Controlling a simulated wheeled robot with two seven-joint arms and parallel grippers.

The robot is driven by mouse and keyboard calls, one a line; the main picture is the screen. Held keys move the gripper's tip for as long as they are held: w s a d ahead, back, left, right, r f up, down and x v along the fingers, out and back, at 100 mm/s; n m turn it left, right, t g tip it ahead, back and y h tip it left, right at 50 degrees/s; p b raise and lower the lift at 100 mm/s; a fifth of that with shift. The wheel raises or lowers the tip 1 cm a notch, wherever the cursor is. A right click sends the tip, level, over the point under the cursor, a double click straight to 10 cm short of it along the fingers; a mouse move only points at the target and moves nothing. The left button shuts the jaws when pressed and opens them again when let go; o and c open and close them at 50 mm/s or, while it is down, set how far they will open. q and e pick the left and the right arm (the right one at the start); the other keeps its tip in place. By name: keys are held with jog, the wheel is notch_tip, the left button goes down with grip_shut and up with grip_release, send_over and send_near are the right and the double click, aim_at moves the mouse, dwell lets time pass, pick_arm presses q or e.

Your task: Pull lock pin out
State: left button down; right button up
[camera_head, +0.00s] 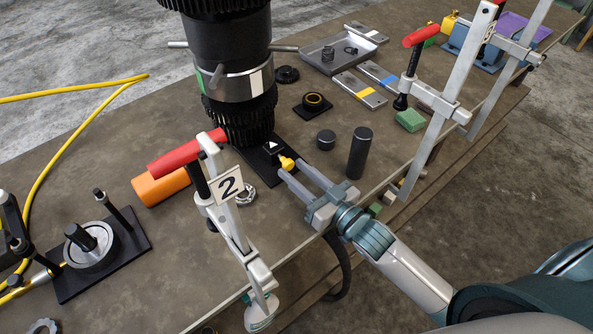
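A small yellow knob (287,163), which looks like the lock pin's head, sticks out of a black block (272,148) with a white triangle on it. The block stands on a dark base plate beside the foot of the tall black and silver transmission shaft (236,88). My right gripper (289,169) reaches in from the lower right. Its two grey fingers are apart, and their tips are at the yellow knob, one on either side. I cannot tell whether they touch it. The pin's shank is hidden. My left gripper is not in view.
A red-handled clamp (187,153) with a "2" tag stands left of the gripper. A black cylinder (360,153) and a short black puck (326,140) stand close behind it. An orange cylinder (160,187) lies left. The table's front edge runs below the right arm.

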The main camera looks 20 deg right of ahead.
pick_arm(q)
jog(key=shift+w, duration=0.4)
pick_arm(e)
jog(key=shift+o, duration=0.2)
jog(key=shift+s, duration=0.1)
jog(key=shift+d, duration=0.1)
jog(key=shift+s+d+f, duration=0.1)
jog(key=shift+s+d, duration=0.1)
jog(key=shift+s, duration=0.3)
pick_arm(q)
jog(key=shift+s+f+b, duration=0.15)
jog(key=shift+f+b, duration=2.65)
jog(key=shift+b, duration=0.05)
pick_arm(e)
jog(key=v, duration=1.6)
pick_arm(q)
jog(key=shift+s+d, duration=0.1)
pick_arm(e)
jog(key=shift+s, duration=0.25)
